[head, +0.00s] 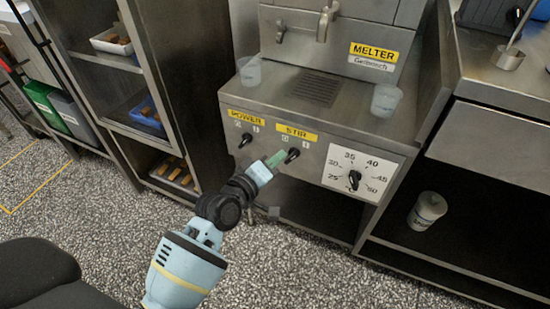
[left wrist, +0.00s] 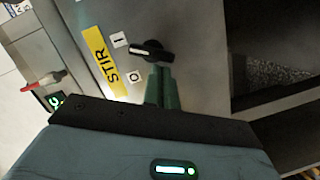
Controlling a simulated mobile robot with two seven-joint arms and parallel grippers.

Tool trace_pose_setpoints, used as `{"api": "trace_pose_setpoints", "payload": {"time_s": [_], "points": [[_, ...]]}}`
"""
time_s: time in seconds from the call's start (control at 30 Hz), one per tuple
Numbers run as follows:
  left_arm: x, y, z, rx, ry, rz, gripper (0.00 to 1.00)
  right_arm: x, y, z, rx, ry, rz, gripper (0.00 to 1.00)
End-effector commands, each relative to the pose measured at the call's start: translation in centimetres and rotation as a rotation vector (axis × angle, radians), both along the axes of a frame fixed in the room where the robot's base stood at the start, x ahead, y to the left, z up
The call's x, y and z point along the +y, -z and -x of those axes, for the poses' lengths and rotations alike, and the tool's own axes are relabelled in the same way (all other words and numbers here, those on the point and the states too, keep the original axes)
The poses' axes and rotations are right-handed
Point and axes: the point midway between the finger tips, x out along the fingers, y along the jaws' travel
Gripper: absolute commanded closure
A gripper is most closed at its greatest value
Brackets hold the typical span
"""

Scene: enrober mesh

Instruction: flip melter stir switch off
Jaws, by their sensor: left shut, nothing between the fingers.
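The melter (head: 318,135) is a steel unit with a yellow MELTER sign. Its stir switch (head: 292,155) is a black knob under the yellow STIR label (head: 297,133). In the left wrist view the stir switch (left wrist: 153,51) has its white mark toward the left, nearer the I plate (left wrist: 120,40) than the O plate (left wrist: 134,77). My left gripper (head: 279,157) is shut and empty, its green fingertips right at the knob. In the left wrist view the fingertips (left wrist: 161,72) end at the knob's lower edge; I cannot tell whether they touch. My right gripper is not in view.
The power switch (head: 245,140) is left of the stir switch, and the temperature dial (head: 354,180) is right. Two clear cups (head: 249,71) (head: 386,99) stand on the melter top. A steel cabinet (head: 185,80) is at left. A lidded tub (head: 427,211) sits on the right shelf.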

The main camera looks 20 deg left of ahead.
Motion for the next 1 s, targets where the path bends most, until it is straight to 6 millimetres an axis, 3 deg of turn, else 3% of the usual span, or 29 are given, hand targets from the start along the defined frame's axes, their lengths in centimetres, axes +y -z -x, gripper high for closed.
{"api": "trace_pose_setpoints", "payload": {"time_s": [0.47, 1.0], "points": [[0.02, 0.25, 0.01, 0.004, 0.000, 0.074, 1.00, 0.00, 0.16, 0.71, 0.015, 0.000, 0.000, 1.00], [-0.02, 0.59, 0.01, 0.006, 0.000, 0.178, 1.00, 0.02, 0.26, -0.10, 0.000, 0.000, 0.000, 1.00]]}}
